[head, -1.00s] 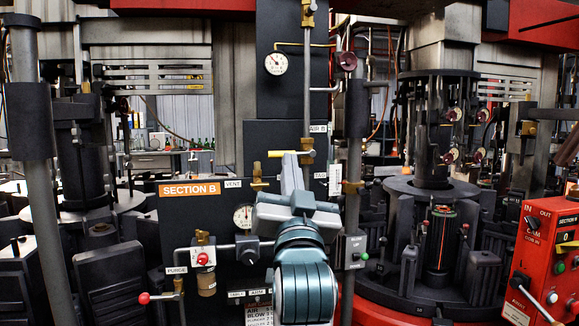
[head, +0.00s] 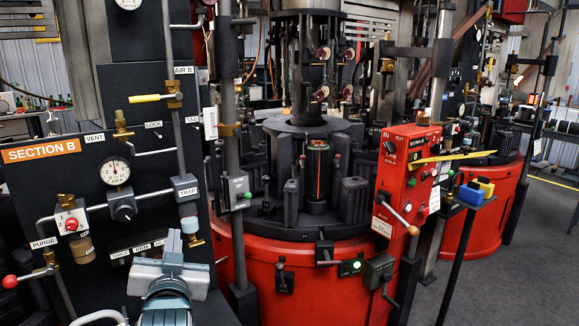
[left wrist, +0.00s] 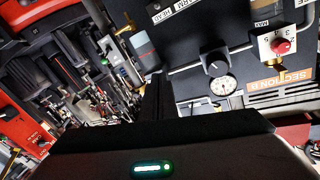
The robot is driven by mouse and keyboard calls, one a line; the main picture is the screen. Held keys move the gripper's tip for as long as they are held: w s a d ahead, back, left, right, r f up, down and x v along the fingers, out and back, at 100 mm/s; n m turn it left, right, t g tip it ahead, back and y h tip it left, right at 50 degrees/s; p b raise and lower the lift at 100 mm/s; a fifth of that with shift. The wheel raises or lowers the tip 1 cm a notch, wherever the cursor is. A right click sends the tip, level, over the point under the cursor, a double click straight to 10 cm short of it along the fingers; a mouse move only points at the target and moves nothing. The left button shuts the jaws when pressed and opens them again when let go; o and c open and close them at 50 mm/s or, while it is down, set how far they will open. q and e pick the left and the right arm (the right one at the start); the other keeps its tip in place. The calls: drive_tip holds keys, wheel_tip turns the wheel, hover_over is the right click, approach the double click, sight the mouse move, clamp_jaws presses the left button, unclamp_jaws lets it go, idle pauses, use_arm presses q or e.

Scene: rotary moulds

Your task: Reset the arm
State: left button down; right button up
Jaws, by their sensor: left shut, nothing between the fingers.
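My left gripper (head: 174,240) is shut and empty in the lower left of the head view. It stands in front of the dark Section B panel (head: 140,143), below and beside the round gauge (head: 115,172). In the left wrist view, its dark body fills the bottom and its closed fingers (left wrist: 158,98) point toward the panel. I cannot tell the exact gap to the panel. My right gripper is not in view.
The valve with a yellow handle (head: 150,97) sits on the panel. The red round machine base (head: 300,270) and red control box (head: 408,180) with levers stand to the right. Blue and yellow blocks (head: 476,190) sit on a stand. Grey floor (head: 530,260) is open at far right.

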use_arm(q)
drive_tip(key=s+f+g+h, duration=0.15)
drive_tip(key=s+f, duration=0.25)
drive_tip(key=f, duration=0.4)
drive_tip(key=s+f+m+g+h, duration=0.15)
drive_tip(key=s+f, duration=0.25)
drive_tip(key=f, duration=0.5)
drive_tip(key=s+f+g, duration=0.3)
drive_tip(key=s+f, duration=0.1)
drive_tip(key=f, duration=0.4)
drive_tip(key=s+d+f+g+h, duration=0.1)
drive_tip(key=s+f+g, duration=0.2)
drive_tip(key=s+f, duration=0.45)
drive_tip(key=s+f+g+h, duration=0.15)
drive_tip(key=s+f, duration=0.25)
drive_tip(key=s, duration=0.6)
drive_tip(key=s+d+f+g, duration=0.1)
drive_tip(key=s+f+g, duration=0.2)
drive_tip(key=s+f, duration=0.45)
wheel_tip(320, 180, down, 31)
drive_tip(key=d+t+p, duration=0.1)
drive_tip(key=d, duration=0.2)
drive_tip(key=shift+m+t+h, duration=0.35)
drive_tip(key=shift+h, duration=0.1)
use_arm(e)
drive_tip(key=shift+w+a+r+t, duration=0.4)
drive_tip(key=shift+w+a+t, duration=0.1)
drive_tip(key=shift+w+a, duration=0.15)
